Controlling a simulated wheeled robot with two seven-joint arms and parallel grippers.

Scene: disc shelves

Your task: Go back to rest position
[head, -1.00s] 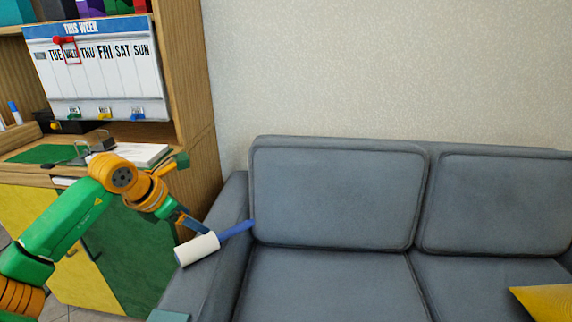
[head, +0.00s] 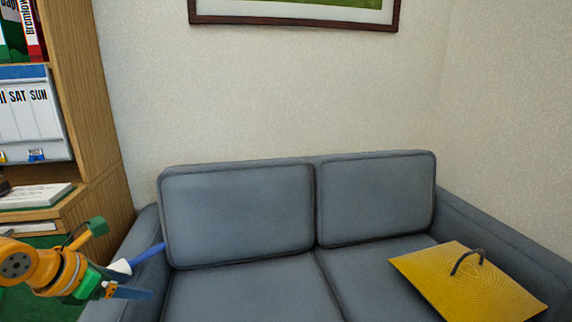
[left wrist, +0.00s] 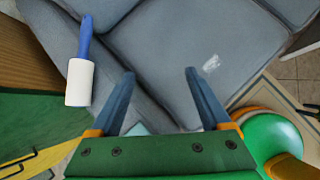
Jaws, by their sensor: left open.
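My left gripper (head: 130,291) is at the lower left of the head view, in front of the sofa's left armrest. Its two blue fingers stand wide apart in the left wrist view (left wrist: 158,73), with nothing held between them. A lint roller with a white roll and a blue handle (head: 150,255) lies on the armrest side of the sofa, partly hidden behind my gripper. It shows whole in the left wrist view (left wrist: 79,82), to the left of the left finger and apart from it. My right gripper is not in view.
A grey sofa (head: 238,215) fills the middle. A yellow flat item with a dark loop (head: 465,288) lies on its right seat. A wooden shelf unit (head: 92,120) with a weekly calendar (head: 32,115) stands at the left. A small whitish patch (left wrist: 211,63) shows on the sofa.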

